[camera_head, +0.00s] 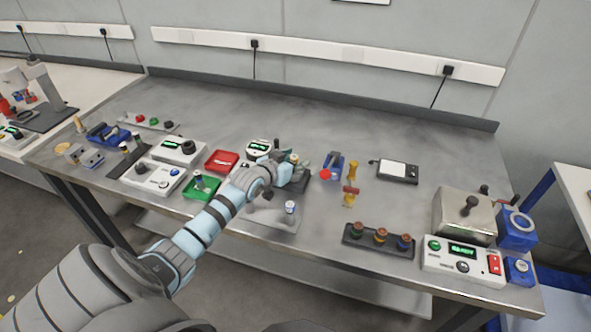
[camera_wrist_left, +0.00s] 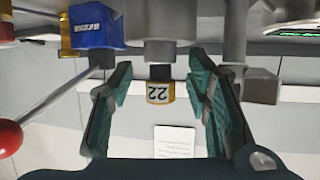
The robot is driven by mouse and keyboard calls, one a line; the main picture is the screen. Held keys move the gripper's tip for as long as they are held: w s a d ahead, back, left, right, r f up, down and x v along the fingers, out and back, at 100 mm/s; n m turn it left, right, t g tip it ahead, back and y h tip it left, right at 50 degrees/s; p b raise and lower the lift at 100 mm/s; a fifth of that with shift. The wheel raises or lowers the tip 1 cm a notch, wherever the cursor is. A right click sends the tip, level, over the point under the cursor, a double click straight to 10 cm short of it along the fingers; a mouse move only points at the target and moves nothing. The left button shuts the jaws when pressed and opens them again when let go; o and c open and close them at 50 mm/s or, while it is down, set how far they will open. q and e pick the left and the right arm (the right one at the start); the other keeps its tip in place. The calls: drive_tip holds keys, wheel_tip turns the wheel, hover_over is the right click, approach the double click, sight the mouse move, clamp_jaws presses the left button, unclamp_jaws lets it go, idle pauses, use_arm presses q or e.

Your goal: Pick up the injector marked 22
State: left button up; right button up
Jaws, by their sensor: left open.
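The injector marked 22 (camera_wrist_left: 160,92) shows in the upside-down left wrist view as a short cylinder with a yellow band reading 22 and a grey body. It sits between the two spread green-padded fingers of my left gripper (camera_wrist_left: 157,84), with a gap on each side. In the head view my left gripper (camera_head: 289,174) is over the middle of the metal table. A small tan-topped piece (camera_head: 294,158) shows just behind its fingers; I cannot read a number on it there. The gripper hides part of the stand below. My right gripper is not in view.
A blue block with a red-ball lever (camera_head: 335,165) stands close to the right of the gripper; its red ball (camera_wrist_left: 9,138) shows in the wrist view. A display box (camera_head: 258,147) and a red tray (camera_head: 222,161) stand to the left. The table's back (camera_head: 340,122) is clear.

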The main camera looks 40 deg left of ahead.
use_arm(q)
drive_tip(key=shift+s+r, duration=0.1)
clamp_jaws()
drive_tip(key=shift+r, duration=0.1)
